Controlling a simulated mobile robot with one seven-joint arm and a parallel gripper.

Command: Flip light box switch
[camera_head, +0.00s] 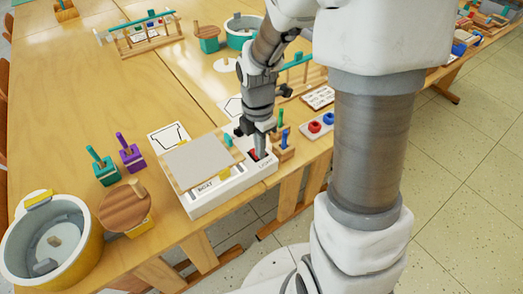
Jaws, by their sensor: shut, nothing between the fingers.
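The light box (233,190) is a white box at the near edge of the wooden table, with lettering on its front side. A grey panel with a wooden border (195,162) lies on its top. A red switch (253,155) shows at the right end of the box, partly hidden by my gripper. My gripper (260,151) is shut and empty, pointing down with its fingertips at the switch. I cannot tell whether the fingertips touch it or which way the switch is set.
Wooden blocks with green and blue pegs (284,145) stand close right of the gripper. A tray with red and blue pieces (318,126) lies farther right. A yellow tub (88,240), a round wooden lid (122,207) and purple and teal peg blocks (130,154) stand left.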

